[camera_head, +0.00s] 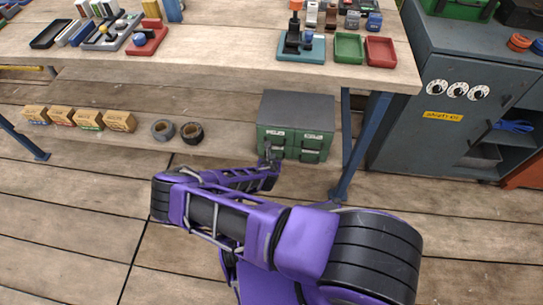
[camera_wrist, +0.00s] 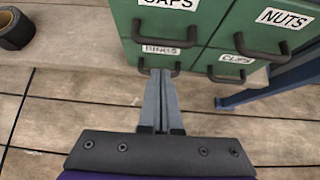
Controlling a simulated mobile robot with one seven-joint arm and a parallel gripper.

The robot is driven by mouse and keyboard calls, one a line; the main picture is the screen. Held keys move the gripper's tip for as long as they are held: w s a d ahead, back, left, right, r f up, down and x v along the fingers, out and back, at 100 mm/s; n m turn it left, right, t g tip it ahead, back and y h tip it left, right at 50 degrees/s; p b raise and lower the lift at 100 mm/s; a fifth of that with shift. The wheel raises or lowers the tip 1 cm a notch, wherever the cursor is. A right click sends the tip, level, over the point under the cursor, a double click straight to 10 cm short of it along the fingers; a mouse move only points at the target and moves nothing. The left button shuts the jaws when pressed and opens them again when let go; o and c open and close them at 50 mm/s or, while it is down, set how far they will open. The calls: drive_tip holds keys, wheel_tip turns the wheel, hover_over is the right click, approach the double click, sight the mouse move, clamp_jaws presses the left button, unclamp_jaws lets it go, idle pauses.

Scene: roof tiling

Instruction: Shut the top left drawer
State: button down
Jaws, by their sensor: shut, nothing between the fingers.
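A dark cabinet (camera_head: 296,108) with green drawer fronts stands on the low shelf under the workbench. The top left drawer (camera_wrist: 128,22) is labelled CAPS and has a dark bar handle; how far it stands out is hard to tell. Below it is the RINGS drawer, its label (camera_wrist: 160,50) partly covered by the handle above. The NUTS drawer (camera_wrist: 286,18) is at top right, the CLIPS drawer (camera_wrist: 233,60) at bottom right. My gripper (camera_wrist: 159,73) is shut and empty, its tips at the RINGS handle; contact is unclear. It also shows in the head view (camera_head: 269,156).
A blue table leg (camera_head: 347,140) stands just right of the cabinet. Tape rolls (camera_head: 178,131) and several small boxes (camera_head: 80,118) sit on the shelf to the left. A grey locker (camera_head: 440,110) is at the right. The floor in front is clear.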

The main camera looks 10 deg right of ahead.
drive_tip(key=p+v, duration=0.2)
drive_tip(key=v, duration=0.8)
drive_tip(key=shift+s, duration=0.45)
drive_tip(key=shift+a, duration=0.15)
